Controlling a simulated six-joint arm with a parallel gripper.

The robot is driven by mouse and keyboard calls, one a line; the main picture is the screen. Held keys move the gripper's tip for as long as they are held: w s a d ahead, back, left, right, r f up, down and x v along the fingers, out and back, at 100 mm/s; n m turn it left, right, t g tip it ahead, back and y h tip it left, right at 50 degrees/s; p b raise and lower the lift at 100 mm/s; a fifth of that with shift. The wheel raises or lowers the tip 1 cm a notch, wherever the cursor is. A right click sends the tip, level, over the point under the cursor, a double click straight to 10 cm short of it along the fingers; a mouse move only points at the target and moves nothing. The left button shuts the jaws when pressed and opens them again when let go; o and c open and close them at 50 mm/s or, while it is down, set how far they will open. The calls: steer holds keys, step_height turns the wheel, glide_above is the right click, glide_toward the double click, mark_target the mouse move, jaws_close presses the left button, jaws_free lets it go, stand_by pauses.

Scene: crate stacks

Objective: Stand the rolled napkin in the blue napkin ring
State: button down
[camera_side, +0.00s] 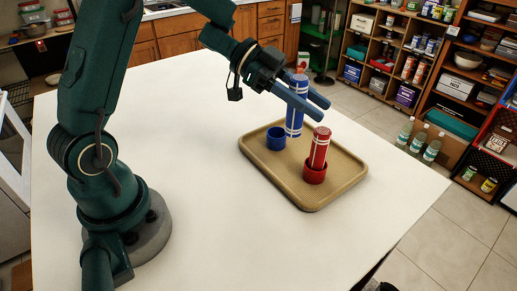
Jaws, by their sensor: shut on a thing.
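The blue rolled napkin (295,122) with white bands is upright between the two fingers of my gripper (321,109), which is shut on it. The near finger crosses in front of the roll's upper part. The blue napkin ring (276,142) stands on the tan tray (342,186), just left of the roll's lower end, and looks empty. The roll is beside the ring, not in it. I cannot tell whether its lower end touches the tray.
A red rolled napkin (320,148) stands in a red napkin ring (315,176) on the tray, right and in front of the blue roll. The white table (200,190) around the tray is clear. Shelves and bottles stand beyond the table.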

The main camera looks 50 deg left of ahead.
steer(key=w+a+n+t+y, duration=0.2)
steer(key=w+a+n+t, duration=0.2)
steer(key=a, duration=0.5)
steer(key=shift+f, duration=4.25)
steer(key=shift+f, duration=0.6)
steer(key=shift+c, duration=2.2)
jaws_free()
steer(key=shift+r, duration=0.1)
step_height(320, 180, up, 9)
